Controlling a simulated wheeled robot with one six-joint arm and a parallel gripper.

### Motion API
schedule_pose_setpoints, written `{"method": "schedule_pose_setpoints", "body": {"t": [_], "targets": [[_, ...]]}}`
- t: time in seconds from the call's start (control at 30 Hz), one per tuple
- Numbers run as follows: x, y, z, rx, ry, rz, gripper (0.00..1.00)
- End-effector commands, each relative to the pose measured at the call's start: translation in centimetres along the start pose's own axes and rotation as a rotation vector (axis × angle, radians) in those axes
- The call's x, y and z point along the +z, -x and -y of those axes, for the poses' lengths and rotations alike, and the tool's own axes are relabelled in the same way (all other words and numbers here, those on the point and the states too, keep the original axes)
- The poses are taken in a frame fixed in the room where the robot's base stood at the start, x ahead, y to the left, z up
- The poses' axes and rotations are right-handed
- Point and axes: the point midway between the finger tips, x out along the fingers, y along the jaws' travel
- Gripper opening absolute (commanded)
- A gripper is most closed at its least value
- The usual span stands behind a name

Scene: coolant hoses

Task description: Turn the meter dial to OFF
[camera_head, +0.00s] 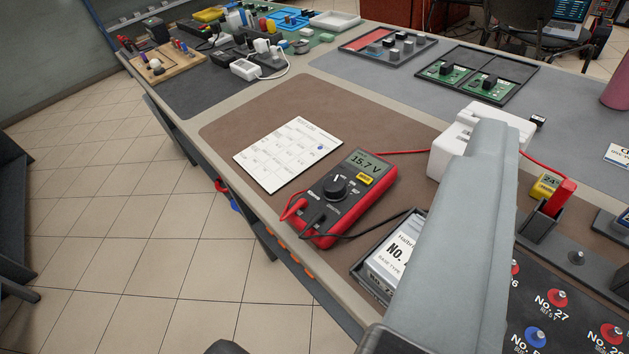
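The red and black meter (350,198) lies face up on the brown mat, near the table's front edge. Its display (364,164) reads 15.7 V. Its round black dial (335,187) has a light pointer mark that seems to point toward the display side. The markings around the dial are too small to read, so I cannot tell where OFF is. A red lead and a black lead are plugged into the meter's near end. I cannot make out my gripper's fingers in this view. Nothing visible touches the dial.
A printed card (287,154) lies left of the meter. A white block (478,138) and a labelled tray (388,262) are to its right. A grey arm link of mine covers the right foreground. Red and black leads cross the brown mat (262,108). Floor is open on the left.

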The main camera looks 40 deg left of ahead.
Motion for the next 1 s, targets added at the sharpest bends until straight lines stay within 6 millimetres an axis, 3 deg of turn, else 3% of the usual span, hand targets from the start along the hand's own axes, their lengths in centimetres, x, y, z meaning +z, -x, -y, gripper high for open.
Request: {"method": "schedule_pose_setpoints", "body": {"t": [0.1,0.4,1.0], "targets": [[-0.1,-2.9,1.3,-0.023,-0.053,0.132,0.55],[0.7,-8.7,5.1,-0.037,-0.171,0.47,0.55],[3.8,-16.6,14.7,0.119,-0.283,1.123,0.55]]}}
